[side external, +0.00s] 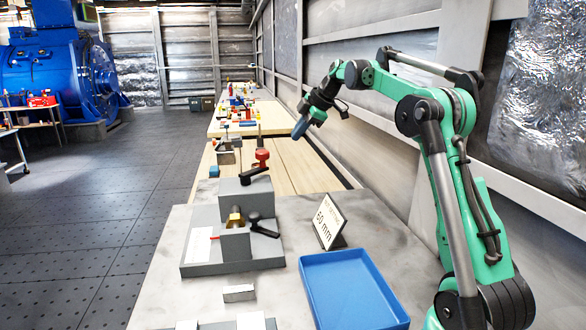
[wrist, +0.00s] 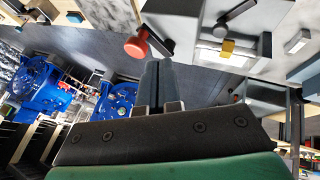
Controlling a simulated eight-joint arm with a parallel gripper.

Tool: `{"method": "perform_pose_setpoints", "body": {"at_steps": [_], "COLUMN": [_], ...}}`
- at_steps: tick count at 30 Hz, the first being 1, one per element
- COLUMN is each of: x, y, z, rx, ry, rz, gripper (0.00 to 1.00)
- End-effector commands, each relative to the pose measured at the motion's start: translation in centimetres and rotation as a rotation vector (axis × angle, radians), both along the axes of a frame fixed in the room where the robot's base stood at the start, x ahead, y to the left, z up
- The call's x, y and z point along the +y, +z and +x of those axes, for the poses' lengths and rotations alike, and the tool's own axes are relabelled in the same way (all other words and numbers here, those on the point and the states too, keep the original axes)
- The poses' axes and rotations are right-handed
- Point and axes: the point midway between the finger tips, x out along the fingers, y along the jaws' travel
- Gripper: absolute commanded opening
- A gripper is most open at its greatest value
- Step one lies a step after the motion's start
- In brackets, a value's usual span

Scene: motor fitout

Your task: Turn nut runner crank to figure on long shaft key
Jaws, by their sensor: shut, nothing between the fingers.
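The grey nut runner fixture (side external: 235,190) stands on the near bench. A brass nut (side external: 235,217) sits in its middle, with a black crank (side external: 264,229) at the front block. A second black lever (side external: 255,175) lies on top. A white plate with a red pointer (side external: 216,238) is on its left. A sign (side external: 328,222) beside it reads 50 mm; its upper line is too small to read surely. My gripper (side external: 300,128) is raised behind and right of the fixture, clear of it, fingers pointing down. In the wrist view its fingers (wrist: 165,85) are together and empty.
An empty-looking blue tray (side external: 345,285) is at the front right. A metal block (side external: 239,293) lies in front of the fixture, with more parts at the near edge. A red knob (side external: 262,155) rises behind the fixture; it also shows in the wrist view (wrist: 137,47).

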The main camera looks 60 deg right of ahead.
Motion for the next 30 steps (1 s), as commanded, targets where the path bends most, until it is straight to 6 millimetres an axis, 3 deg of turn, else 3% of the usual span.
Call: {"method": "perform_pose_setpoints", "body": {"at_steps": [4,8,11,15,20,23,30], "x": [-0.4,-0.8,-2.0,-4.4,-5.3,-3.8,4.1], "y": [1.5,1.4,-0.9,-5.5,-8.2,-8.6,-8.4], "z": [-1.0,-1.2,-0.8,0.4,2.1,3.4,4.9], "rx": [0.001,0.017,0.071,0.118,-0.029,-0.211,-0.634], "ry": [0.0,-0.023,-0.113,-0.339,-0.548,-0.588,-0.448], "rz": [0.0,-0.017,-0.083,-0.293,-0.583,-0.726,-0.852], "gripper": [0.0,0.0,0.0,0.0,0.0,0.0,0.0]}}
